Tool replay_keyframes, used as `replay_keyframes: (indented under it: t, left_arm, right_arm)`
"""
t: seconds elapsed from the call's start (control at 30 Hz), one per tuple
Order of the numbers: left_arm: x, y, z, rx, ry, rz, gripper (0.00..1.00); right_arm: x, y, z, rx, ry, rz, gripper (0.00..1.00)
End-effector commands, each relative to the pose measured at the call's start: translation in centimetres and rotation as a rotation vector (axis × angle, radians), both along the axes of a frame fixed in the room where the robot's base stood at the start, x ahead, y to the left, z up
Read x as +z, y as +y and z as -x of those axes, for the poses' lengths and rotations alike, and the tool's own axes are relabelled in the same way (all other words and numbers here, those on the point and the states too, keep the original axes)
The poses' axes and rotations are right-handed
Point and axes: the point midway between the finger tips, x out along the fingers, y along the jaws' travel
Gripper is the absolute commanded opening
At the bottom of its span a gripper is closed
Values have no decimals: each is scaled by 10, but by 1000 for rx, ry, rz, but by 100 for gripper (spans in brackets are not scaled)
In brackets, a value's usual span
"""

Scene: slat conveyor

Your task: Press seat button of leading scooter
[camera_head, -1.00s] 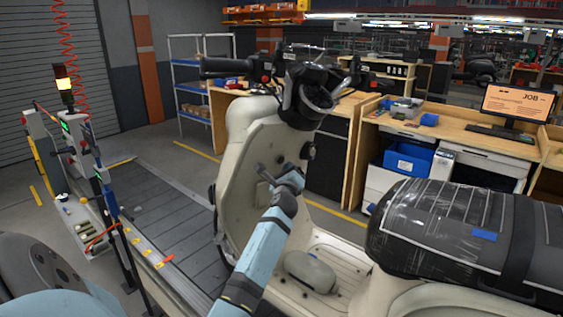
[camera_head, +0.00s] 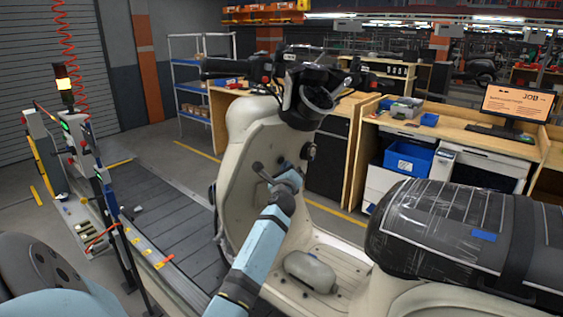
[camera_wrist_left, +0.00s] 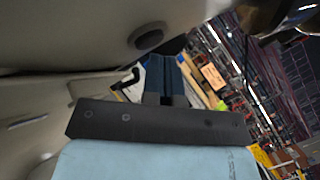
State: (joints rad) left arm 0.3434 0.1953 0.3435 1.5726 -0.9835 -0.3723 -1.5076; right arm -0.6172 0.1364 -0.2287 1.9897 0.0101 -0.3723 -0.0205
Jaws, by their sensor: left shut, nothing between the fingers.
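The cream scooter (camera_head: 247,140) stands on the slat conveyor with its seat (camera_head: 440,235) wrapped in clear film. A round dark button (camera_head: 308,151) sits on the inner side of its front shield, below the handlebar. In the left wrist view it appears as a dark oval button (camera_wrist_left: 149,36) on the cream surface. My left gripper (camera_head: 298,168) is shut and empty, just below the button. In the left wrist view its closed blue-grey fingers (camera_wrist_left: 164,62) point toward the button, with a small gap seeming to remain. My right gripper is not in view.
The slat conveyor (camera_head: 165,220) runs at the left beside posts and a signal light (camera_head: 63,84). Workbenches with a blue bin (camera_head: 408,160) and a monitor (camera_head: 517,104) stand behind the scooter. A grey rounded part (camera_head: 310,271) lies on the floorboard.

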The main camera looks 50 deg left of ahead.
Motion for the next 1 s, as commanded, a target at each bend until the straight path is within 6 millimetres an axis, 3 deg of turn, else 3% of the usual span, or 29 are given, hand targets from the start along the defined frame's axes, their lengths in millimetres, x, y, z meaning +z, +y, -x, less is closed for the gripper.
replay_keyframes:
  t: [1.0]
  left_arm:
    - [3, 10, -1, 1, -1, 0, 0]
  right_arm:
    - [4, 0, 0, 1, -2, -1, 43]
